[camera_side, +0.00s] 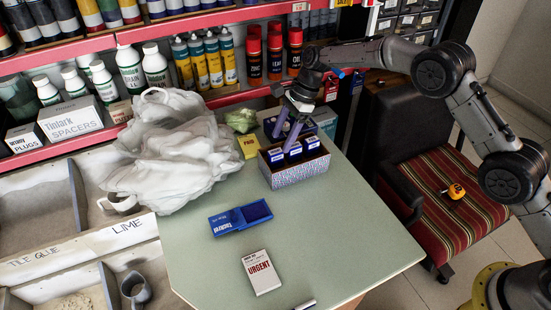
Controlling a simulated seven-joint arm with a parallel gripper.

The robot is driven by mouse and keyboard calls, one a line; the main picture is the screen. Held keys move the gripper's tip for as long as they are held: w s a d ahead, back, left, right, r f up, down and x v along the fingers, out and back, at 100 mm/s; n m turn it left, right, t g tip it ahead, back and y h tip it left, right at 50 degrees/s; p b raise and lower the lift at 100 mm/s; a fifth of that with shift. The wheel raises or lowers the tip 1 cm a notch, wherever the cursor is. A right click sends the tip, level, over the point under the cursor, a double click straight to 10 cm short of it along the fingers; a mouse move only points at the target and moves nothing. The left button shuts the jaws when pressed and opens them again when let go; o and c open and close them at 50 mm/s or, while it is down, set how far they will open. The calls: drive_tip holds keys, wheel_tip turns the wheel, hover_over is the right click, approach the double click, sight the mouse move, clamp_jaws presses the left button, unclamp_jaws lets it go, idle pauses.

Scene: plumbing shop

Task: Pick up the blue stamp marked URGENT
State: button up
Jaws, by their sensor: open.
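A patterned box (297,178) stands on the green table and holds three blue stamps in a row: left (276,157), middle (293,150) and right (312,144). Each has a small white label, too small to read surely, so I cannot tell which is marked URGENT. My gripper (283,142) points down over the box, its purple fingers apart near the left and middle stamps. The fingers partly hide what is behind them. I cannot tell whether they touch a stamp. A white pad (261,272) printed URGENT in red lies at the table's front.
A blue ink pad (240,218) lies left of the box. A white plastic bag (175,150) covers the table's left side. A yellow note (249,147) and bottle shelves (205,61) are behind. The table's right front is clear; a striped chair (448,200) stands right.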

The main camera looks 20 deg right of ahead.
sight(276, 151)
drive_tip(key=shift+x, duration=3.15)
drive_tip(key=shift+d, duration=0.1)
clamp_jaws()
